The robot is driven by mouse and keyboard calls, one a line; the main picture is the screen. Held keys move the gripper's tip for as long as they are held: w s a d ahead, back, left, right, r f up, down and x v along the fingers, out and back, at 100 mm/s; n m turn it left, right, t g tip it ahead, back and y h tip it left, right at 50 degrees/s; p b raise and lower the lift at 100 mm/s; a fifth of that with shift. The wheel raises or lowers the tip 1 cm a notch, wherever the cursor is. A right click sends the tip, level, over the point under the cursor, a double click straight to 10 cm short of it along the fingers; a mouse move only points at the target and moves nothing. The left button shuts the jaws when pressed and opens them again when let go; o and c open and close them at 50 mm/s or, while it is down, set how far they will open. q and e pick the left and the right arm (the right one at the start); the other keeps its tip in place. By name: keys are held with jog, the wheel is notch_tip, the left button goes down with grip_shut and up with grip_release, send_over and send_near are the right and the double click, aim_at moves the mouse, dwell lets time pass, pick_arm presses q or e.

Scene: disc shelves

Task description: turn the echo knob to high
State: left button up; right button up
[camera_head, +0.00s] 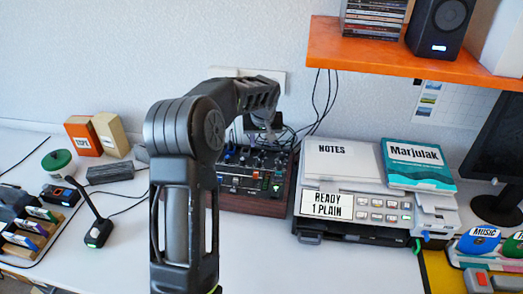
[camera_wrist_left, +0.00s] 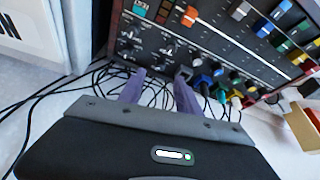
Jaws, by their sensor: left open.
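The mixer (camera_head: 284,186), a dark panel with knobs and sliders in a wooden-sided case, stands on the white desk behind my left arm. In the left wrist view its panel (camera_wrist_left: 215,45) fills the top, with black knobs (camera_wrist_left: 130,32) near the fingers and coloured ones to the right. The labels are too small to tell which knob is echo or how it is set. My left gripper (camera_head: 264,124) is over the mixer's back edge. In the wrist view its two purple fingers (camera_wrist_left: 160,82) are apart, with nothing clearly between them. My right gripper is out of view.
A printer-like machine (camera_head: 352,182) with a book (camera_head: 418,165) stands close right of the mixer. Loose black cables (camera_wrist_left: 60,90) run behind the mixer. An orange shelf (camera_head: 385,62) hangs above right. The desk front (camera_head: 270,245) is clear.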

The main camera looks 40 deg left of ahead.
aim_at(261, 152)
pick_arm(q)
jog(key=p+x, duration=0.1)
jog(key=x, duration=0.6)
grip_shut()
dwell(0.4)
